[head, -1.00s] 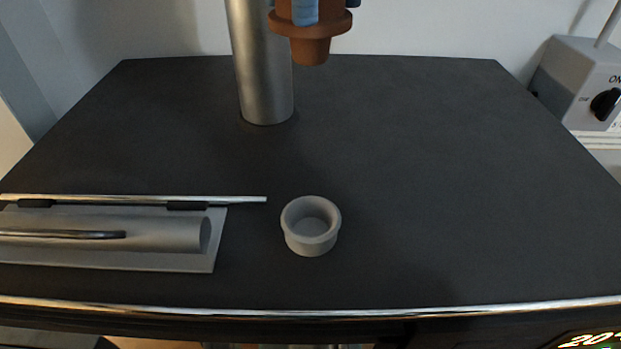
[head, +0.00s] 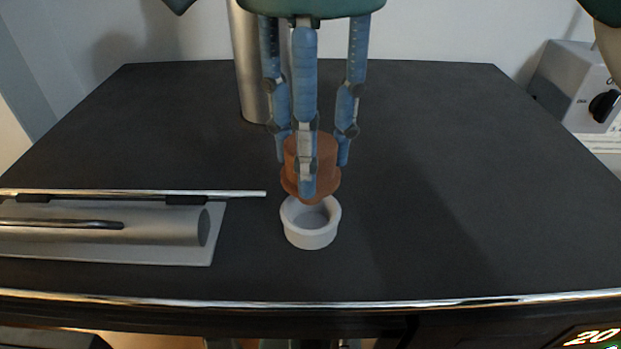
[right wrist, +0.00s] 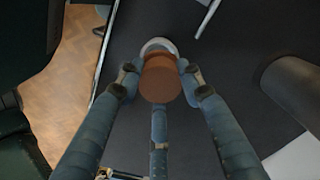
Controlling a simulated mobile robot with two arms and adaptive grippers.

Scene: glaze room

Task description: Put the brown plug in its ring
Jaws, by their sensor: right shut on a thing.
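The brown plug (head: 324,150) is held upright by my right gripper (head: 312,168), whose blue fingers close around it from several sides. Its flange and lower tip show just above the far rim of the pale ring (head: 310,238), which stands on the dark table. The plug hides part of that rim. In the right wrist view the plug (right wrist: 160,84) sits between the fingertips, and the ring (right wrist: 157,44) peeks out past its edge. I cannot tell how large the gap between plug and ring is. My left gripper is not in view.
A metal post (head: 252,95) rises behind the gripper. A plate with a metal cylinder (head: 150,230) and a thin rod (head: 120,193) lies left of the ring. A grey switch box (head: 575,85) stands at the far right. The table's right side (head: 470,190) is clear.

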